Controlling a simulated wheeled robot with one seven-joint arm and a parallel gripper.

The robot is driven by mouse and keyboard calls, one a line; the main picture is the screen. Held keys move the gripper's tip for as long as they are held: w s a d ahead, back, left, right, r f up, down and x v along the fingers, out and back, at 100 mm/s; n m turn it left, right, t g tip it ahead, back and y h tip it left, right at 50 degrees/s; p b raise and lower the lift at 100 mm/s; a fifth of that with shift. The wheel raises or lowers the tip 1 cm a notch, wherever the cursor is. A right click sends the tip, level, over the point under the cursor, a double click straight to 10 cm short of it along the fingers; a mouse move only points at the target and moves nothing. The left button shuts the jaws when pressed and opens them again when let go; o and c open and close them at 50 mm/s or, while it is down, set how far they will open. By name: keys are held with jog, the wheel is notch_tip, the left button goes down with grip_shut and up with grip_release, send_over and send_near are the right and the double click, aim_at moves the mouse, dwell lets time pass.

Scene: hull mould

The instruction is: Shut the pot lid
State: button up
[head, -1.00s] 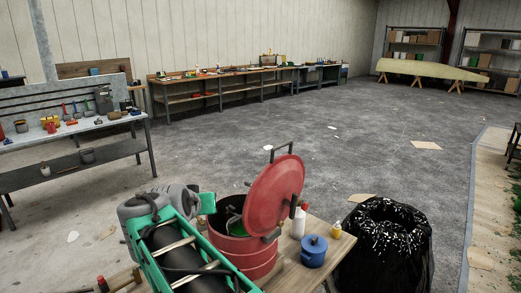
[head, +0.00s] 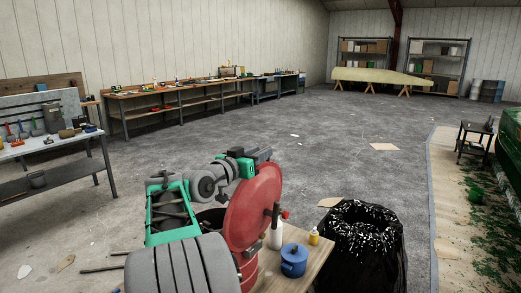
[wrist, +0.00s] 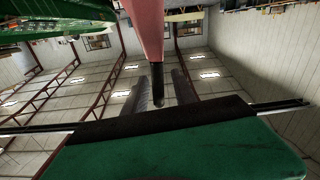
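The red pot lid (head: 255,207) stands steeply raised on its hinge at the edge of the red pot (head: 249,272), so the pot is open. My arm hides most of the pot. My gripper (head: 264,155) is at the top edge of the lid, where the lid's handle is. In the wrist view, the lid (wrist: 143,28) comes in from the top as a pink-red wedge. A dark bar (wrist: 157,86), apparently the handle, lies between my gripper's (wrist: 165,88) two grey fingers, which stand apart. Whether either finger touches the bar is unclear.
On the wooden table (head: 316,256) right of the pot are a blue pot (head: 293,262), a white bottle (head: 276,236) and a small yellow bottle (head: 314,237). A black bin bag (head: 362,250) stands right of the table.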

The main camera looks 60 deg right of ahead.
jog(key=shift+s+d, duration=0.1)
jog(key=shift+d, duration=0.3)
grip_shut()
dwell(1.2)
